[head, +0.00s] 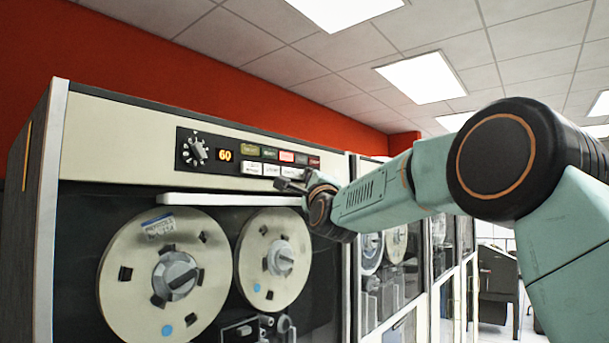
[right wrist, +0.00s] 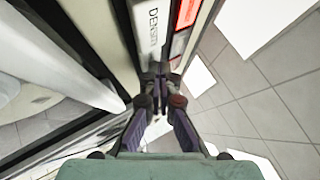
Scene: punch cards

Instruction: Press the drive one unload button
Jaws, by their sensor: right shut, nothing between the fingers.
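The nearest tape drive (head: 110,135) has a black control panel (head: 232,178) with a knob, amber digits and two rows of small coloured and white buttons (head: 252,168). Their labels are too small to read in the head view, so I cannot tell which is unload. My right gripper (head: 280,183) is shut and empty at the panel's lower right, by the lower button row. In the right wrist view, its fingertips (right wrist: 161,82) are together close to the panel, near a white button marked DENSITY (right wrist: 152,25) and a red lit button (right wrist: 187,12). Contact cannot be told. My left gripper is out of view.
Two tape reels (head: 130,265) sit behind the drive's window, under a pale horizontal rail (head: 225,200) just below the panel. More drives (head: 440,255) stand in a row to the right. A dark machine (head: 497,275) stands further back.

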